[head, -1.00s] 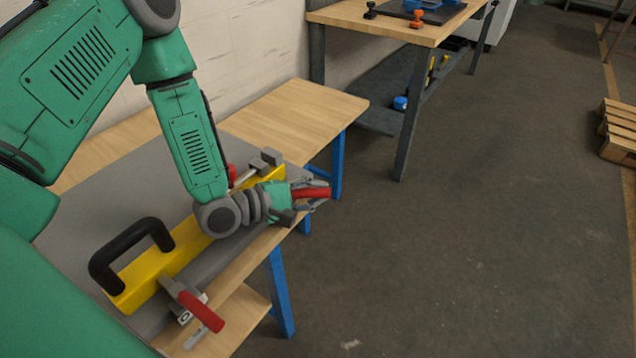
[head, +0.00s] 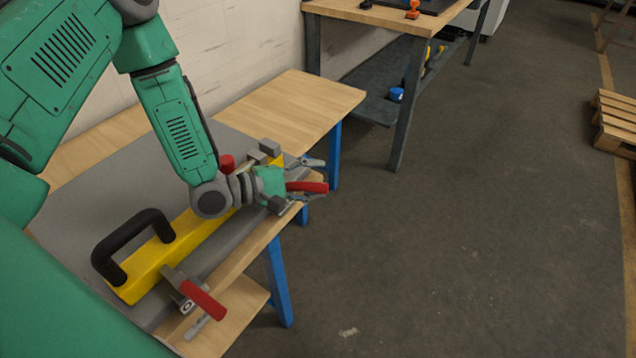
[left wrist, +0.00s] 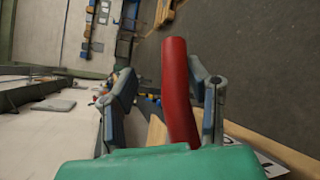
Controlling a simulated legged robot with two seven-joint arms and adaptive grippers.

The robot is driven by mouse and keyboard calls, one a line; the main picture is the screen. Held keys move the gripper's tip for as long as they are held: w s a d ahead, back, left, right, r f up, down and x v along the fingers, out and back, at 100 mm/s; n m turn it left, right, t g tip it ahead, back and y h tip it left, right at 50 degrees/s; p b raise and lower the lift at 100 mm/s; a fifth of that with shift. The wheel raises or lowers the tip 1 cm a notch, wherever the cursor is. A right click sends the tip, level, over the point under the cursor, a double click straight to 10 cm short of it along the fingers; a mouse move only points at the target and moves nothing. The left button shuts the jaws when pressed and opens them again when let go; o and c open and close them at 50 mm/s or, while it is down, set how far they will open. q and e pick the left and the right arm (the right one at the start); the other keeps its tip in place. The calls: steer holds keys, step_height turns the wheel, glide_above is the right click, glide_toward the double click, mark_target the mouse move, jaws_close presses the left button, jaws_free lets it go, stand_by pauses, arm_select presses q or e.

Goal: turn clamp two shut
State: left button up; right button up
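My left gripper (head: 312,180) is at the far end of the yellow bar, over the bench's front edge. Its fingers are apart on either side of a clamp's red handle (head: 307,187). In the left wrist view the red handle (left wrist: 178,90) stands between the two fingers (left wrist: 165,95), with a clear gap on the left and a narrow one on the right. Most of this clamp's body is hidden behind my wrist. A second clamp with a red handle (head: 203,300) sits at the near end of the bar, its handle sticking out past the edge. My right gripper is not in view.
The yellow bar (head: 150,272) with a black grip (head: 128,240) lies on a grey mat (head: 90,205) on the wooden bench (head: 290,105). Another red-tipped part (head: 227,163) shows beside my wrist. A second workbench (head: 385,18) stands behind.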

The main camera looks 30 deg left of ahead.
arm_select(q)
steer(key=shift+a+f, duration=0.25)
steer(key=shift+d+r, duration=0.25)
steer(key=shift+r, duration=0.15)
steer(key=shift+o, duration=1.1)
steer(key=r, duration=0.4)
steer(key=shift+w+r, duration=0.2)
steer(key=shift+w, duration=0.15)
steer(key=r, duration=0.2)
steer(key=s+r, duration=0.1)
steer(key=r, duration=0.1)
steer(key=shift+a, duration=0.3)
steer(key=shift+c, duration=1.1)
steer(key=shift+w+a+r, duration=0.1)
steer(key=shift+w+r, duration=0.15)
steer(key=shift+r, duration=0.05)
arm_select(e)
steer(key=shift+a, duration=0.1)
arm_select(q)
steer(key=shift+r, duration=0.1)
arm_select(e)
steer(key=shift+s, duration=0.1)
